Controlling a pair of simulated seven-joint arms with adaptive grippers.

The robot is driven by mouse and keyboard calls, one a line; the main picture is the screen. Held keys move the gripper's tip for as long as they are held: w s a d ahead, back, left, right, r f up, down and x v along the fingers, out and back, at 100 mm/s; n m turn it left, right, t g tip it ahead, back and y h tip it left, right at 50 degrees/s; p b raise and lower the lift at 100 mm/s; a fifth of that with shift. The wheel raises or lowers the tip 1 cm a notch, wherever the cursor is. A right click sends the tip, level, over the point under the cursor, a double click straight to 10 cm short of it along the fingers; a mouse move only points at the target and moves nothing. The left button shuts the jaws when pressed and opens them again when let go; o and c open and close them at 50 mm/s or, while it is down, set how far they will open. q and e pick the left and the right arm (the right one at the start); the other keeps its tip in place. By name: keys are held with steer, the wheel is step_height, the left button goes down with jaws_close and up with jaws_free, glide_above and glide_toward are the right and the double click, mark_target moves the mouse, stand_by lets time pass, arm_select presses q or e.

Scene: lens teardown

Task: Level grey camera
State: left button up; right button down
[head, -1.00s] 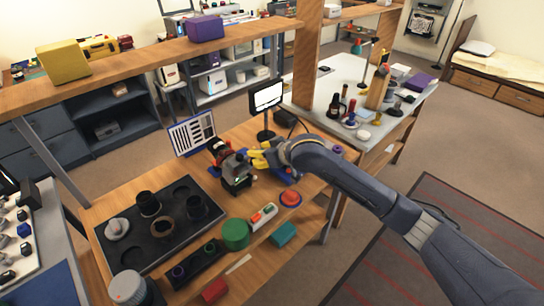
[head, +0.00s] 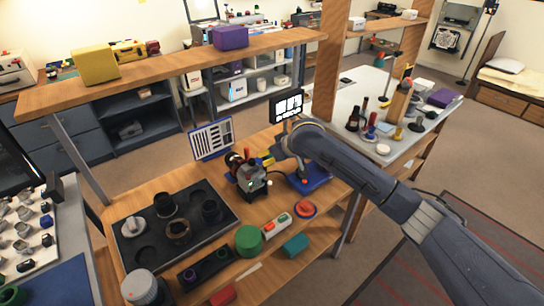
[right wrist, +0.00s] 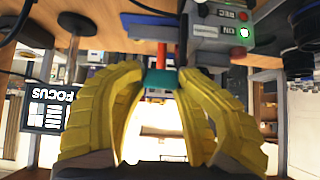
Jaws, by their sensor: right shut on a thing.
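The grey camera (head: 250,184) stands on the wooden bench in the head view, beside the far end of my right arm. In the right wrist view its grey body (right wrist: 218,28) is at the top, with REC lettering and a lit green light. My right gripper (head: 267,160) reaches it from the right. In the right wrist view the yellow fingers (right wrist: 163,85) are closed around a small teal piece (right wrist: 159,77), with a red rod (right wrist: 163,48) at it. How the teal piece joins the camera is unclear. My left gripper is not in view.
A dark tray (head: 140,261) with lens parts lies left. A green cylinder (head: 249,240), red-topped disc (head: 305,209) and teal block (head: 295,244) sit in front. A blue base (head: 318,180) is under my arm.

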steer(key=shift+w+a+r, duration=0.2)
steer(key=shift+a+r, duration=0.1)
steer(key=shift+r, duration=0.35)
steer(key=c, duration=1)
jaws_free()
steer(key=shift+o, duration=0.2)
steer(key=shift+s, duration=0.1)
steer(key=shift+s+d+r, duration=0.1)
steer(key=shift+s+r, duration=0.1)
steer(key=shift+r, duration=0.15)
steer(key=d+f+v, duration=0.1)
steer(key=v, duration=0.9)
steer(key=shift+s+d+r, duration=0.2)
steer(key=shift+d+r, duration=0.05)
steer(key=shift+d, duration=0.15)
